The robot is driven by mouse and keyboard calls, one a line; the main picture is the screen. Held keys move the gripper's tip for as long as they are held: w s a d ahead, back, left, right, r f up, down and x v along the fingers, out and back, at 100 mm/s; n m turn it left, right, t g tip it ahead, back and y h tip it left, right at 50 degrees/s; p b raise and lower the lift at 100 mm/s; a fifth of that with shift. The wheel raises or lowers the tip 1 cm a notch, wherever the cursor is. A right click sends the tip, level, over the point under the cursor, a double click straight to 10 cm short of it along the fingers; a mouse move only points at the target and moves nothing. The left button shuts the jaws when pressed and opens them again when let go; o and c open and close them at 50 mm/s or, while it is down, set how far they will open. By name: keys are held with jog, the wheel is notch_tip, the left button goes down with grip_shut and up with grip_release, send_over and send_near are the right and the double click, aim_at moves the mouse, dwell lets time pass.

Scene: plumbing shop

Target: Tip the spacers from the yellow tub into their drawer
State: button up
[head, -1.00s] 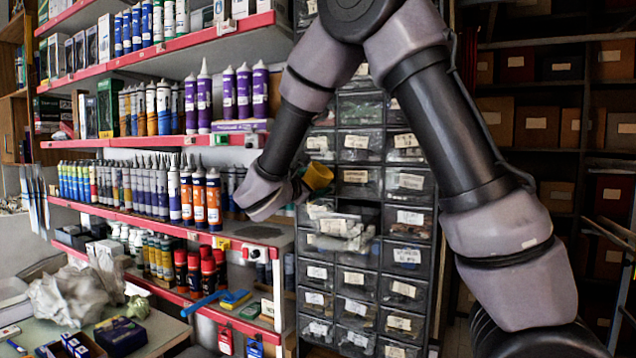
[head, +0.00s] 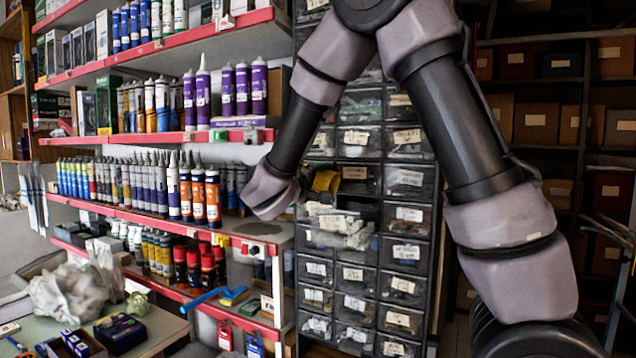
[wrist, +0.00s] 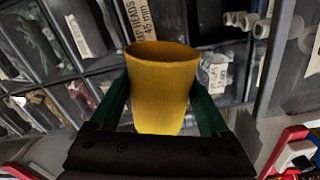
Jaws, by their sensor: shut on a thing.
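The yellow tub (head: 325,182) is in front of the drawer cabinet in the head view, tilted and above a pulled-out drawer (head: 337,222) with pale items and packets in it. In the wrist view the tub (wrist: 163,85) fills the middle, its rim away from my palm. My gripper (wrist: 162,95) is shut on the tub, one green finger on each side. In the head view my gripper (head: 304,187) is partly hidden by my wrist. The inside of the tub is hidden, so I cannot see any spacers.
Labelled drawers of the cabinet (head: 405,215) surround the tub. Red-edged shelves (head: 190,218) of cartridges stand close on the left. A cluttered bench (head: 150,328) is at lower left, and shelves of boxes (head: 540,120) are at right.

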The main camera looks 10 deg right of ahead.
jog(key=shift+s+d+r+m, duration=0.25)
jog(key=shift+d+m, duration=0.15)
jog(key=shift+m, duration=0.6)
jog(key=shift+s+d+r+m, duration=0.1)
jog(key=shift+s+d+m, duration=0.2)
jog(key=shift+m, duration=0.7)
jog(key=shift+r, duration=0.55)
jog(key=shift+f, duration=0.6)
